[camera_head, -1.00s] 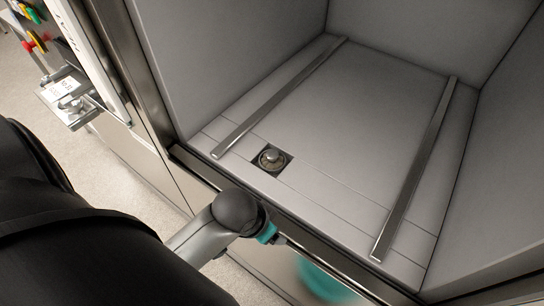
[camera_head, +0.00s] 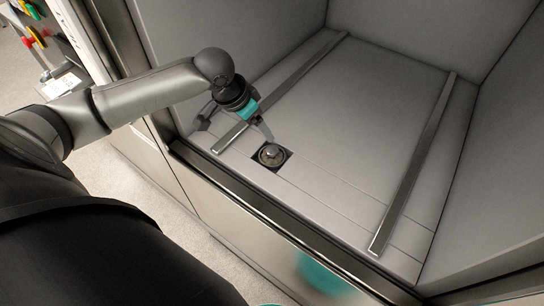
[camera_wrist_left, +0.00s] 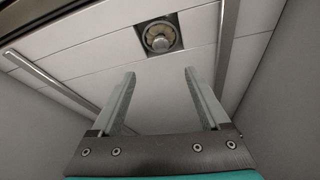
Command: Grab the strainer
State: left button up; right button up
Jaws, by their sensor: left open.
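The strainer (camera_head: 271,154) is a small round metal piece with a knob, seated in a dark square opening in the chamber floor near its front edge. It also shows in the left wrist view (camera_wrist_left: 160,37), at the top, beyond the fingertips. My left gripper (camera_head: 262,130) is inside the chamber, above the floor and just behind and left of the strainer in the head view. In the left wrist view its two fingers (camera_wrist_left: 158,72) are apart with nothing between them, and the strainer lies clear of them. My right gripper is not in view.
Two metal rails run along the chamber floor, a left one (camera_head: 300,75) and a right one (camera_head: 415,165). Grey walls rise at the sides and back. The front sill (camera_head: 270,208) borders the opening.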

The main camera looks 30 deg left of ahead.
pick_arm(q)
jog(key=b, duration=0.2)
send_over(271, 150)
jog(key=s, duration=0.2)
jog(key=f, duration=0.7)
jog(key=shift+w+a+f, duration=0.1)
jog(key=shift+w+f, duration=0.1)
jog(key=shift+f, duration=0.15)
jog(key=x, duration=0.1)
jog(key=b+x, duration=0.1)
jog(key=x, duration=0.2)
jog(key=shift+s+a+f, duration=0.2)
jog(key=shift+s, duration=0.1)
jog(key=shift+w+f, duration=0.2)
jog(key=shift+f, duration=0.3)
jog(key=shift+c, duration=0.2)
grip_shut()
